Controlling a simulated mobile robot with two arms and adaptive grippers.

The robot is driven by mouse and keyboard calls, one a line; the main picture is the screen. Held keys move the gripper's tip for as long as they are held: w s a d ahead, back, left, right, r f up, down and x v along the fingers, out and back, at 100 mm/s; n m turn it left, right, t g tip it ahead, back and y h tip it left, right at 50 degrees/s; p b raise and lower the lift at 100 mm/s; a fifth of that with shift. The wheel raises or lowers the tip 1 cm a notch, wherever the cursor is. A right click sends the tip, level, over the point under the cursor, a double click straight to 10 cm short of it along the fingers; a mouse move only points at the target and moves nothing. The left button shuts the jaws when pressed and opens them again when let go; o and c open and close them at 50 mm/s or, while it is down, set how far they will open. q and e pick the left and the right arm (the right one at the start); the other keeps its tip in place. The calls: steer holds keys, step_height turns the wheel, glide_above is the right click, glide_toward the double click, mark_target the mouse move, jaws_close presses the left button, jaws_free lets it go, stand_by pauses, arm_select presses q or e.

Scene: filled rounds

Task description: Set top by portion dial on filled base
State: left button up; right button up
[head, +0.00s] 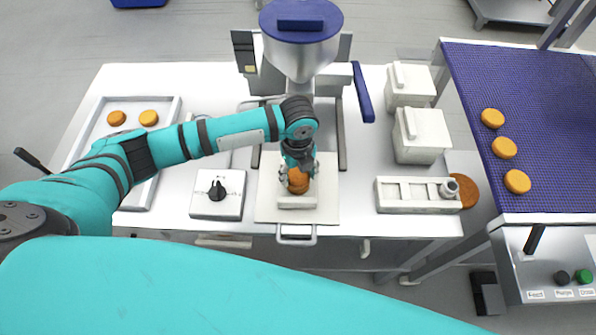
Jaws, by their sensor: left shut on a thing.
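My left gripper (298,172) points down over the white board (326,205) in the middle of the table, under the funnel. It is shut on an orange-brown round top (298,187). The top is at a white block (297,202) on the board; the fingers partly cover it. A filled base under it is hidden, and I cannot tell whether the top touches anything below. The portion dial (217,190) is a black knob on a white box left of the board. My right gripper is out of view.
A tray (172,118) at left holds two rounds. A hopper with a blue lid (301,38) stands behind my gripper. White containers (420,135) and a slotted holder (400,193) stand at right. A blue conveyor (545,140) carries three rounds (504,148).

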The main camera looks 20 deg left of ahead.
arm_select(q)
steer(key=shift+f, duration=0.3)
steer(key=o, duration=0.9)
steer(key=shift+c, duration=0.2)
steer(key=o, duration=0.3)
steer(key=shift+o, duration=0.2)
steer(key=shift+r, duration=0.1)
step_height(320, 180, up, 7)
steer(key=p, duration=0.7)
